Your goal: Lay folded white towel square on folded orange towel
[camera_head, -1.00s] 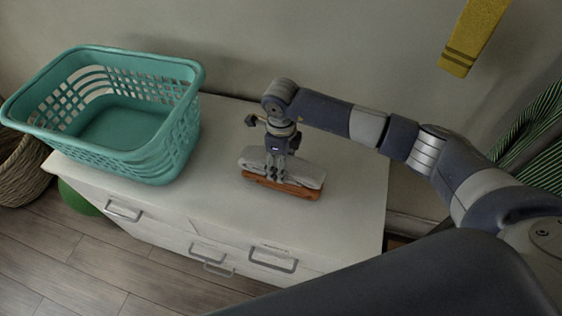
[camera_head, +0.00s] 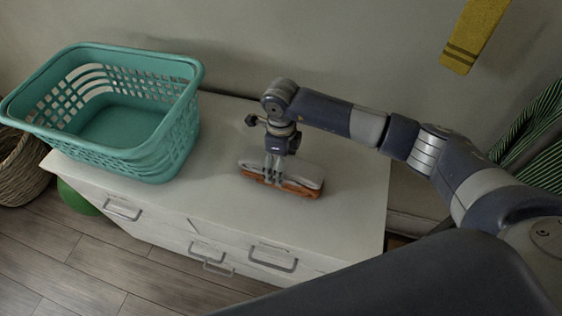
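The folded white towel (camera_head: 306,174) is a pale, flat slab on top of the folded orange towel (camera_head: 301,190), on the white dresser. The two look lined up along their length, with the orange showing as a strip along the front and right. My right gripper (camera_head: 273,178) points down at the left half of the stack, its fingertips at the front side of the white towel. The fingers hide part of both towels, and I cannot tell whether they grip the white towel. My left gripper is not in view.
A teal laundry basket (camera_head: 178,140) stands on the left of the white dresser (camera_head: 350,215). The dresser top is clear right of the towels. A yellow towel (camera_head: 473,35) hangs on the wall, and a woven basket (camera_head: 18,172) stands at far left.

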